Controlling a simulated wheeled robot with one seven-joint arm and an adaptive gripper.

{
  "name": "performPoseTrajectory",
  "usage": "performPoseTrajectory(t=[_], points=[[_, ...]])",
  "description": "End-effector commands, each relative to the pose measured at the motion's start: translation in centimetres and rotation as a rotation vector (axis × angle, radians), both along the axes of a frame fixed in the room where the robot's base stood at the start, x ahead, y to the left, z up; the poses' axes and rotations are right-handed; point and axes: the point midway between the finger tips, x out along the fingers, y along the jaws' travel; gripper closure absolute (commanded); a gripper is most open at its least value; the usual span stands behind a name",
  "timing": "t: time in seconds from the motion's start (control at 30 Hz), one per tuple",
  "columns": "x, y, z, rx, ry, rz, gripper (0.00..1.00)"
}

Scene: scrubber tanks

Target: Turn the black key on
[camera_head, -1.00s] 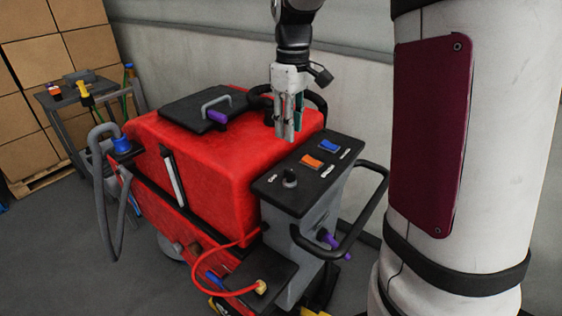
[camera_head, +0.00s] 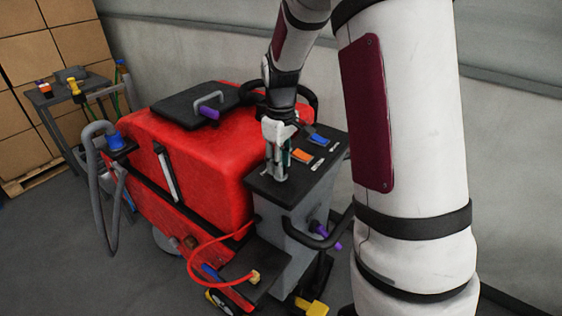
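The red scrubber machine (camera_head: 195,155) has a black-topped control panel (camera_head: 315,170) at its right end. My gripper (camera_head: 275,176) points down at the left front part of this panel, with its fingertips low over the surface. The black key, seen on this part of the panel a second ago, is hidden by my fingers. I cannot tell whether they touch it or close around it.
An orange switch (camera_head: 302,156) and a blue switch (camera_head: 319,139) sit on the panel right of my gripper. A black handlebar (camera_head: 327,242) and a red hose (camera_head: 205,246) are below. A wall stands behind; a small cart (camera_head: 70,98) and boxes are at the far left.

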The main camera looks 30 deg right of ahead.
Motion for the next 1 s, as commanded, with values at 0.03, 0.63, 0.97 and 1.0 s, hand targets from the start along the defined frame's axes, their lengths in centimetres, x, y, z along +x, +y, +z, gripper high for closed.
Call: performPoseTrajectory(t=[0.03, 0.63, 0.97, 1.0], points=[[0.00, 0.00, 0.00, 0.000, 0.000, 0.000, 0.69], [0.01, 0.03, 0.04, 0.000, 0.000, -0.027, 1.00], [0.06, 0.06, 0.08, 0.000, 0.000, -0.216, 1.00], [0.07, 0.06, 0.08, 0.000, -0.001, -0.251, 1.00]])
